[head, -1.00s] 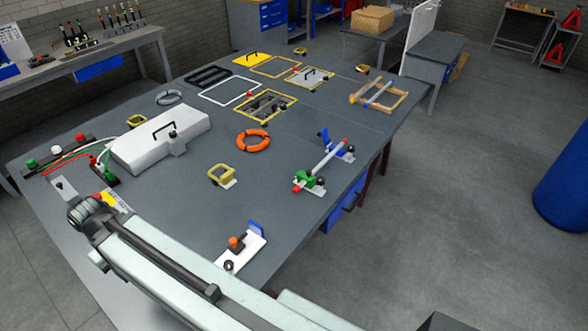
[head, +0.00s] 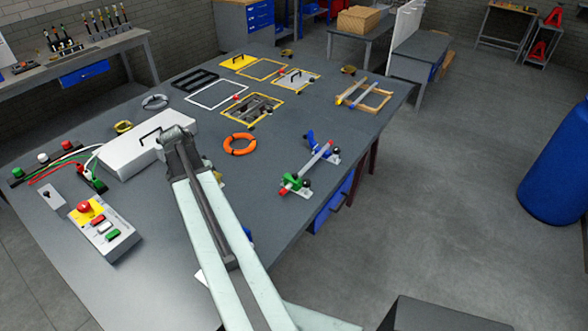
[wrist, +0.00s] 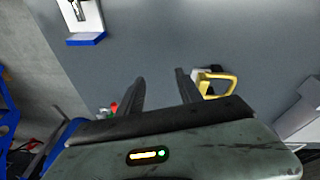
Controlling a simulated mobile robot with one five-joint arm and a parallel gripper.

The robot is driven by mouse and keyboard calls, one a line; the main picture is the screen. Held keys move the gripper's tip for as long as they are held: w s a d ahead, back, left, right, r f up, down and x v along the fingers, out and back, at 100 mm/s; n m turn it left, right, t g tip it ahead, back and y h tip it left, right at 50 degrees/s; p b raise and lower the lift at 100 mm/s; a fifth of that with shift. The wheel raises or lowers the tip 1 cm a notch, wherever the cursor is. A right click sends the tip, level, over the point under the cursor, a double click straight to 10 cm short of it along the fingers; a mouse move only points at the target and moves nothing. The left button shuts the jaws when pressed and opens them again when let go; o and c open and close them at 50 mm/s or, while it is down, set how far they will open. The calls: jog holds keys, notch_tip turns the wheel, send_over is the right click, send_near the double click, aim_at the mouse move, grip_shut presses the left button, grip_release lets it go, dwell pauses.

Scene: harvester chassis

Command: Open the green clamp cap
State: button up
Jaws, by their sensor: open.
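The green clamp cap (head: 297,186) shows in the head view on the near clamp of a small stand at the right side of the table. A grey tube (head: 315,163) with red ends lies across this stand; the cap sits over its near end and appears closed. A blue clamp part (head: 311,138) stands up by the tube's far end. My gripper (wrist: 160,80) is open and empty in the wrist view, above bare table. A small green and red patch (wrist: 113,108) shows beside the left finger, partly hidden; it may be the clamp.
A yellow handle (wrist: 221,82) stands near the right finger. A white plate with a blue part (wrist: 86,38) lies at the wrist view's upper left. An orange ring (head: 240,144), a white case (head: 130,155) and a control box with red button (head: 103,229) are on the table.

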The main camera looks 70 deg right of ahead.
jog(key=s+d+r+m+g, duration=0.15)
jog(key=s+d+m, duration=0.45)
jog(key=s+d, duration=0.7)
jog(key=m, duration=0.4)
send_near(295, 174)
jog(key=shift+g, duration=0.35)
jog(key=b+x, duration=0.3)
jog(key=x, duration=0.1)
jog(key=b+x, duration=0.3)
jog(key=x, duration=0.1)
jog(key=shift+w+f+b, duration=0.1)
jog(key=shift+w+b, duration=0.15)
jog(key=shift+b, duration=0.1)
grip_shut()
jog(key=shift+a, duration=0.1)
